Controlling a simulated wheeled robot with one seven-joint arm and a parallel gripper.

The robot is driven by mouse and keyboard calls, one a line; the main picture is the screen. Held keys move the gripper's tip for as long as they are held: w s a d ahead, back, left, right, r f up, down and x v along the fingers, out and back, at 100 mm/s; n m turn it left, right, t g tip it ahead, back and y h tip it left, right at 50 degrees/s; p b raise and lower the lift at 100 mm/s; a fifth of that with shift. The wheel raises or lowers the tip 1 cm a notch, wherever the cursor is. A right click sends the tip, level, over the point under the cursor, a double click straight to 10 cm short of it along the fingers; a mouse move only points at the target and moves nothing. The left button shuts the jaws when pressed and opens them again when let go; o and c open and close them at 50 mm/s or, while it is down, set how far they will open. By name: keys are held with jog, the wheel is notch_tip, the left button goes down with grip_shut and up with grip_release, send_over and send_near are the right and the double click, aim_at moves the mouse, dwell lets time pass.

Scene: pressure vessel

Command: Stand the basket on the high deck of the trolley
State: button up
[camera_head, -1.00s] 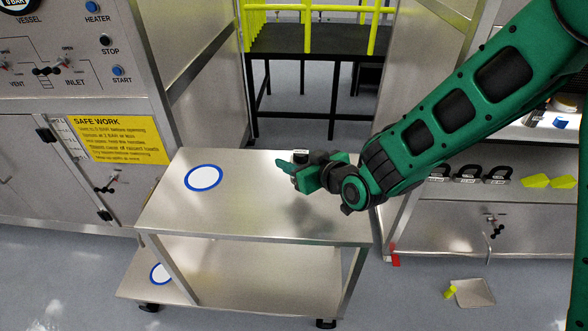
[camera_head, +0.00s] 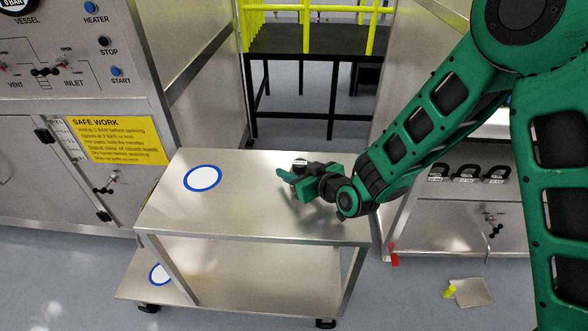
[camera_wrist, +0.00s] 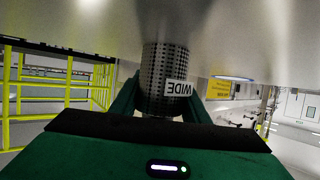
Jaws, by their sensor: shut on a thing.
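The basket (camera_wrist: 163,72) is a perforated metal cylinder with a label reading WIDE, seen large in the wrist view. My gripper (camera_wrist: 160,103) is shut on it, with a green finger on each side. In the head view the basket (camera_head: 299,167) looks small and dark, and my gripper (camera_head: 297,181) holds it over the right half of the trolley's high deck (camera_head: 240,215). I cannot tell whether the basket's base touches the deck. A white disc with a blue ring (camera_head: 203,178) marks the left part of the high deck, clear of the basket.
The trolley's low deck (camera_head: 235,285) has another blue-ringed disc (camera_head: 160,273). A vessel cabinet with a yellow safety sign (camera_head: 118,141) stands left. A shelf unit with black-handled items (camera_head: 467,172) stands right. A dustpan (camera_head: 472,292) lies on the floor. The high deck is otherwise bare.

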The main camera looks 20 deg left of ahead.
jog(key=o, duration=1.1)
jog(key=shift+o, duration=0.2)
jog(key=v, duration=1.2)
jog(key=shift+r, duration=0.15)
